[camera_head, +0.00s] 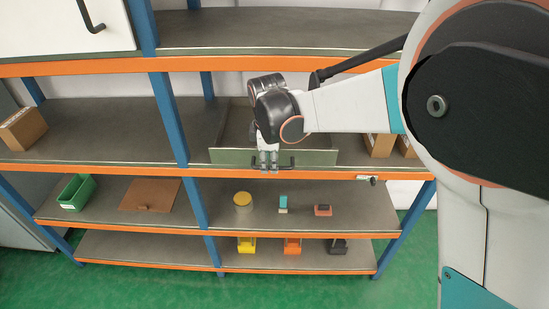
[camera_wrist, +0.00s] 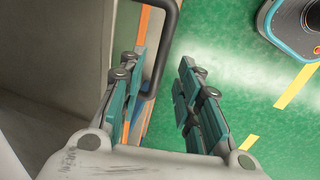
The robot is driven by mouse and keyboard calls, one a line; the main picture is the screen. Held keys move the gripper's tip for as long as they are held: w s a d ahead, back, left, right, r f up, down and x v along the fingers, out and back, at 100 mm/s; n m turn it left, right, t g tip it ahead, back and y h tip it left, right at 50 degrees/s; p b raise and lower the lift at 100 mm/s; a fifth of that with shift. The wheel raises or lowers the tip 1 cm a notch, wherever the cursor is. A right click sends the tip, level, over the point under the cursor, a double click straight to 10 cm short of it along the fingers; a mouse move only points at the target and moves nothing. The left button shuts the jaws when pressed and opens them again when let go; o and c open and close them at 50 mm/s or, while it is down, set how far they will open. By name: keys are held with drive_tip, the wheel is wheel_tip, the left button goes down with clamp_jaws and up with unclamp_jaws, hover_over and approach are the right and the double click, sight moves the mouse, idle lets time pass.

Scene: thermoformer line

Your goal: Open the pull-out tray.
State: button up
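The pull-out tray (camera_head: 230,157) sits on the middle shelf, its grey-green front panel near the shelf's front edge. A dark bar handle (camera_head: 287,163) is on that front. My gripper (camera_head: 268,167) is at the handle and covers its middle in the head view. In the wrist view my gripper (camera_wrist: 160,95) is open, with a clear gap between the fingers. The dark handle (camera_wrist: 169,52) shows in that gap, closer to the left finger, and its lower end runs behind that finger. Contact with the finger cannot be told. The tray (camera_wrist: 60,45) fills the left of the wrist view.
Orange shelf edges and a blue post (camera_head: 170,118) frame the tray. Cardboard boxes (camera_head: 380,145) stand right of it. A green bin (camera_head: 76,191), a brown board (camera_head: 150,195) and small items lie on the shelf below. The green floor (camera_head: 140,283) in front is clear in the head view.

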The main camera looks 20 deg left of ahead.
drive_tip(key=shift+w+f, duration=0.2)
drive_tip(key=shift+f, duration=0.65)
drive_tip(key=shift+c, duration=0.2)
clamp_jaws()
drive_tip(key=shift+s, duration=0.1)
